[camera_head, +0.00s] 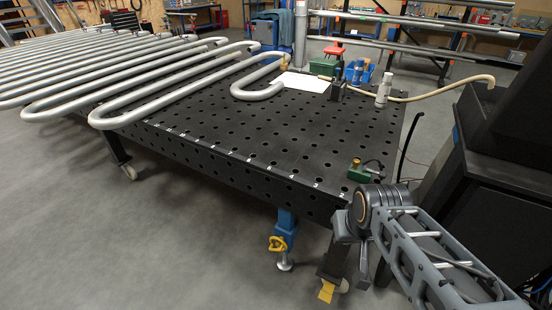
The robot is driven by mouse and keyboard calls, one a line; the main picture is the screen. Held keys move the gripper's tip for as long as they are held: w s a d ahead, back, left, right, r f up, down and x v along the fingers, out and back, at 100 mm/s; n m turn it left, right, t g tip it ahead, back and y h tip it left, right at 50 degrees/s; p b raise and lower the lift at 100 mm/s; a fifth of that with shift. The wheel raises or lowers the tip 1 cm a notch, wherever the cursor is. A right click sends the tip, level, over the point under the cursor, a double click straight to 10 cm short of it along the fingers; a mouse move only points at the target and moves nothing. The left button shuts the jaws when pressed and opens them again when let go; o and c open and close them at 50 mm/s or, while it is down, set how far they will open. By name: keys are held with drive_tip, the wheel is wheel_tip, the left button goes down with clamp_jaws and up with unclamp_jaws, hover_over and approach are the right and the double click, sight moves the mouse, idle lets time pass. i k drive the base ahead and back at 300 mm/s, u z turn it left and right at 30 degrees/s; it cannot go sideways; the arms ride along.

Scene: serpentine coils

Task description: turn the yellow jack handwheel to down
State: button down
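The yellow jack handwheel (277,243) sits low on the blue jack (286,222) under the front edge of the black perforated table (250,150). A round metal foot shows below it, near the floor. The exact setting of the handwheel is too small to tell. My arm comes in from the lower right, and its end with my gripper (362,265) points down beside the table's front right corner. It is to the right of the handwheel and clearly apart from it. The fingers are small and partly hidden, so I cannot tell whether they are open or shut.
A table leg with a caster and yellow pedal (327,291) stands between handwheel and arm. A green clamp (364,172) sits on the table's right corner. Grey serpentine coils (130,80) overhang the left side. A dark cabinet (500,160) stands right. The floor at front left is clear.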

sight(279, 240)
drive_tip(key=z, duration=2.1)
drive_tip(key=k, duration=1.1)
drive_tip(key=u, duration=2.15)
drive_tip(key=i, duration=0.5)
drive_tip(key=z, duration=0.05)
